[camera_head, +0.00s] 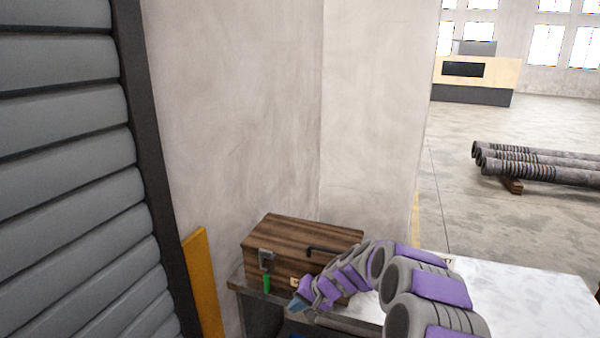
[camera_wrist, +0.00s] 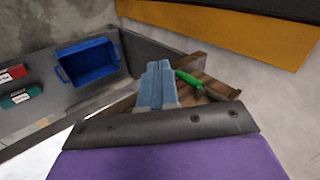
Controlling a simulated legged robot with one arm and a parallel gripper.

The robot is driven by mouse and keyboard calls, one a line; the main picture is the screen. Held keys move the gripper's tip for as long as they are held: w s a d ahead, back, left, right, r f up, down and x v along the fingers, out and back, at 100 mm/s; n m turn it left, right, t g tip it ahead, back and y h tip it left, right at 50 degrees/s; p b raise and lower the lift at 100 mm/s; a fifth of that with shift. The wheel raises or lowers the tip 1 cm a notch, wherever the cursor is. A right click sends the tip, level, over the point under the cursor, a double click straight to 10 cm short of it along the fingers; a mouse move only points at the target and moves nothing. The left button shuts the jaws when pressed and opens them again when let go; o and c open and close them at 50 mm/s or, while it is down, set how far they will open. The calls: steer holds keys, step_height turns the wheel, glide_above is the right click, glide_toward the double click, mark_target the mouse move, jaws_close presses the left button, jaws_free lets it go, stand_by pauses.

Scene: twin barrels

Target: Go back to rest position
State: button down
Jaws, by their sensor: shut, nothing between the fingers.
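My gripper (camera_head: 298,304) is at the end of my purple and grey arm, low in the head view, in front of a wooden chest (camera_head: 300,245). Its blue fingers show side by side and closed in the wrist view (camera_wrist: 157,85), with nothing between them. The chest has a dark handle and a metal latch. A green object (camera_head: 267,283) hangs at the latch; a green piece also shows just right of the fingertips in the wrist view (camera_wrist: 187,78). I cannot tell whether the fingers touch it. My arm hides part of the chest's front.
The chest stands on a white-topped table (camera_head: 530,300) against a pale wall. A blue bin (camera_wrist: 88,62) and red and green items lie on a grey surface. A yellow post (camera_head: 202,280) and grey shutter (camera_head: 60,150) are left. Pipes (camera_head: 535,165) lie on open floor right.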

steer(key=s+r+n+g+h, duration=0.1)
steer(key=s+r, duration=0.3)
steer(key=s, duration=0.3)
steer(key=s+d+r+n+g, duration=0.1)
steer(key=s+r, duration=0.3)
steer(key=s, duration=0.3)
steer(key=s+r+n+g+h, duration=0.1)
steer(key=s+r, duration=0.2)
steer(key=s, duration=0.4)
steer(key=s+d+h, duration=0.1)
steer(key=s+d, duration=0.3)
steer(key=s, duration=0.4)
steer(key=s+d+r+g+h, duration=0.1)
steer(key=s+d+h, duration=0.1)
steer(key=s+d, duration=0.3)
steer(key=s+d+h, duration=0.2)
steer(key=s+d, duration=0.2)
steer(key=s, duration=0.9)
steer(key=shift+s+d+r+g, duration=0.25)
steer(key=shift+d+r+g, duration=0.1)
steer(key=shift+d+g, duration=0.05)
